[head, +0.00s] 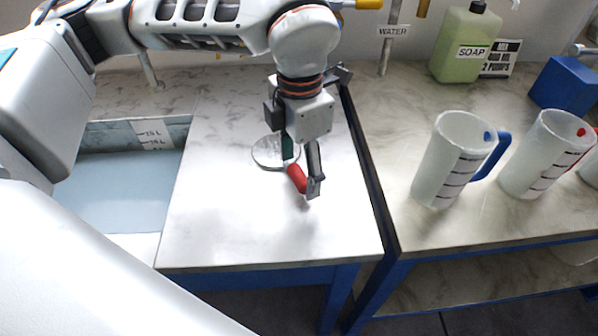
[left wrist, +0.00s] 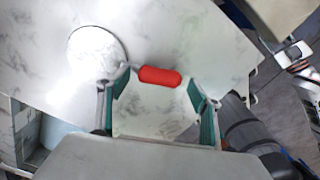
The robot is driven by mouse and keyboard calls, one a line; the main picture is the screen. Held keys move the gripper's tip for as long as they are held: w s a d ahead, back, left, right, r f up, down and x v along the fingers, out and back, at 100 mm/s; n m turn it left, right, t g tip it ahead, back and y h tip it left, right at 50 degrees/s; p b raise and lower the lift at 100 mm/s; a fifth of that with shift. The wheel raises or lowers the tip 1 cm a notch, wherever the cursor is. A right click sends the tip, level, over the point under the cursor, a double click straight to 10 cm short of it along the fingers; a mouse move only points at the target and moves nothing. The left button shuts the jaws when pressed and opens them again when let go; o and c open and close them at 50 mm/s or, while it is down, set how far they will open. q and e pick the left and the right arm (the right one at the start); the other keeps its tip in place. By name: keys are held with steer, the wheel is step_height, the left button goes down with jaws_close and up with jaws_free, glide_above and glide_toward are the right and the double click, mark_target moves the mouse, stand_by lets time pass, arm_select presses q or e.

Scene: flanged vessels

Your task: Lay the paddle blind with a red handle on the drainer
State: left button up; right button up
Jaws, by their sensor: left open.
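The paddle blind (head: 266,153) is a round pale disc with a red handle (head: 297,178). It lies on the drainer (head: 225,225), the pale marbled top beside the sink. In the left wrist view the disc (left wrist: 95,52) is at upper left and the red handle (left wrist: 160,75) points right. My left gripper (head: 302,172) is open and empty, low over the handle. In the left wrist view its green-padded fingers stand apart, with the handle between and slightly beyond them in the picture. Touching cannot be told. My right gripper is out of view.
A sink of bluish water (head: 125,195) lies left of the drainer. On the counter at right stand a measuring jug with a blue handle (head: 450,160), a jug with a red handle (head: 540,155), a soap bottle (head: 465,45) and a blue block (head: 565,82). The drainer's front is clear.

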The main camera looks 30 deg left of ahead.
arm_select(q)
step_height(320, 180, up, 10)
steer(key=p, duration=0.1)
stand_by(0.6)
